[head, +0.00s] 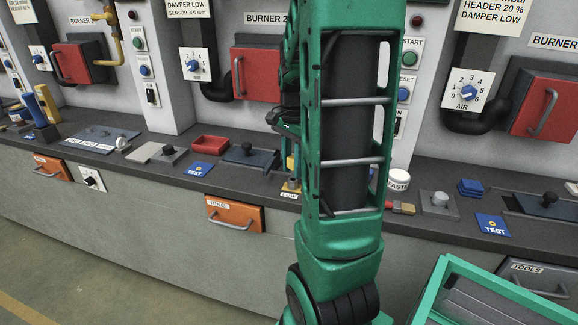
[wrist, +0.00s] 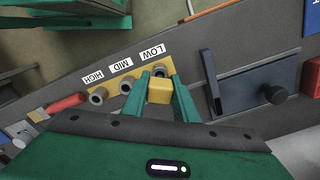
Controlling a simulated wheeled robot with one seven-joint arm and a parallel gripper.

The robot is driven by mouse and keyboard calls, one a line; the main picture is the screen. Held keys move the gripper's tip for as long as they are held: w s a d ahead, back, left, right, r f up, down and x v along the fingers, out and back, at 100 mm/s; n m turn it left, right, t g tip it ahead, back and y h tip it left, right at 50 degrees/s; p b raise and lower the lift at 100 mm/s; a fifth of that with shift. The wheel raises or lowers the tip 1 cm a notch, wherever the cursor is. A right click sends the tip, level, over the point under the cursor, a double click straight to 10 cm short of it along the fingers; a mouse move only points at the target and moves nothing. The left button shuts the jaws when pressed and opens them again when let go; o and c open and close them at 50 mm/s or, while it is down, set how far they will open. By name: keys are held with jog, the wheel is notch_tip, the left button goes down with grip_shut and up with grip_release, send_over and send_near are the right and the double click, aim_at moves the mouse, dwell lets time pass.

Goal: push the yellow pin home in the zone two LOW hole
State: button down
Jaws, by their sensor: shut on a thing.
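In the wrist view, the yellow pin (wrist: 160,91) shows its square head between the two green fingers of my gripper (wrist: 159,82), which is shut on it. A yellow plate (wrist: 110,84) has three grey round collars in a row, labelled HIGH, MID and LOW. The pin is right at the LOW collar (wrist: 160,70), which is partly hidden behind the pin's head and the fingers. I cannot tell how deep the pin sits. In the head view my arm hides most of the gripper and plate; the LOW label (head: 290,196) shows beside it.
A dark slide plate with a black knob (wrist: 276,94) and an upright dark bar (wrist: 209,78) stand right of my gripper in the wrist view. A red-handled brush (wrist: 66,104) lies left. In the head view, a red tray (head: 209,145) and white paste jar (head: 398,180) share the counter.

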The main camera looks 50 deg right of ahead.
jog(key=shift+f, duration=0.7)
dwell(0.4)
jog(key=shift+r, duration=0.75)
jog(key=shift+f, duration=0.95)
dwell(0.5)
jog(key=shift+r, duration=0.2)
jog(key=shift+r, duration=0.75)
jog(key=shift+s, duration=0.1)
